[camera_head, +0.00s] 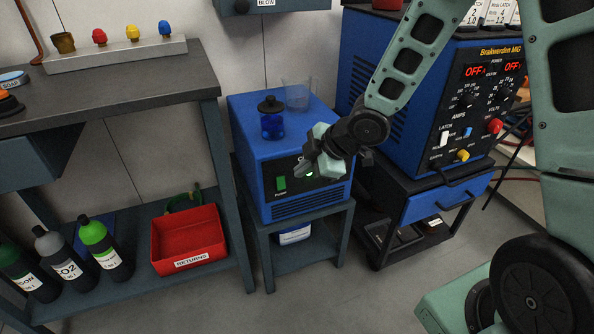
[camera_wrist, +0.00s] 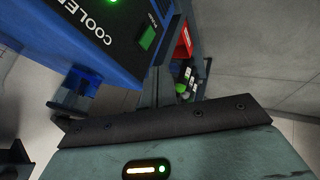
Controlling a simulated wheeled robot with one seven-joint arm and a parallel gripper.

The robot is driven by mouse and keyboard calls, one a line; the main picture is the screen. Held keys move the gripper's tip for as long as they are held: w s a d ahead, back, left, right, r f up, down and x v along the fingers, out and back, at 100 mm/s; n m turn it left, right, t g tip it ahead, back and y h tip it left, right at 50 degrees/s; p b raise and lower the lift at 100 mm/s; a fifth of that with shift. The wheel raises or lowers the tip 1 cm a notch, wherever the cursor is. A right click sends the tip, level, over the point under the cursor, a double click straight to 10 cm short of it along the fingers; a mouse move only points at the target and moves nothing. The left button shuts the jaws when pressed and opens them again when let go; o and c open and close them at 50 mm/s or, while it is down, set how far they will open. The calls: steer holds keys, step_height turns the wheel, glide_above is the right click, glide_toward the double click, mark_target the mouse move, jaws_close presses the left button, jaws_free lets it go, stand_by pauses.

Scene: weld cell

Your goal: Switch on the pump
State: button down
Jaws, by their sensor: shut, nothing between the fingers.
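The blue cooler (camera_head: 262,150) stands on a small dark stand. Its black front carries a green rocker switch (camera_head: 281,184) with a small label. To the right of the switch a green light glows (camera_head: 309,175), partly behind my gripper. In the wrist view the cooler's front (camera_wrist: 100,30) is tilted, with the green switch (camera_wrist: 148,37) near the top and a bright green light (camera_wrist: 113,2) at the top edge. My gripper (camera_head: 304,171) is shut and empty, in front of the panel, to the right of the switch. I cannot tell whether it touches the panel.
A capped jar of blue liquid (camera_head: 271,124) and a clear beaker (camera_head: 298,95) stand on the cooler. A blue welder (camera_head: 408,75) on a cart is to the right, its displays reading OFF. A workbench (camera_head: 130,88) with a red returns bin (camera_head: 188,240) below is to the left.

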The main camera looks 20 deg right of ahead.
steer(key=shift+w+r+p+v, duration=0.15)
steer(key=shift+p+v, duration=0.25)
steer(key=shift+v, duration=0.4)
steer(key=shift+w+r+p+v, duration=0.15)
steer(key=shift+p+v, duration=0.2)
steer(key=shift+v, duration=0.4)
steer(key=shift+w+p+v, duration=0.2)
steer(key=shift+p+v, duration=0.2)
steer(key=shift+v, duration=0.4)
steer(key=s+a+r+m+g+h, duration=0.1)
steer(key=s+a+r+m+g, duration=0.15)
steer(key=s, duration=0.55)
steer(key=s+a+r+m+g+h, duration=0.1)
steer(key=s+a+r+m+h, duration=0.2)
steer(key=s, duration=0.6)
steer(key=s+a+r+m+g, duration=0.25)
steer(key=s+a, duration=0.25)
steer(key=s, duration=0.3)
step_height(320, 180, up, 23)
steer(key=m+p, duration=0.1)
steer(key=p, duration=2.2)
steer(key=shift+s+d, duration=0.2)
steer(key=shift+s, duration=0.15)
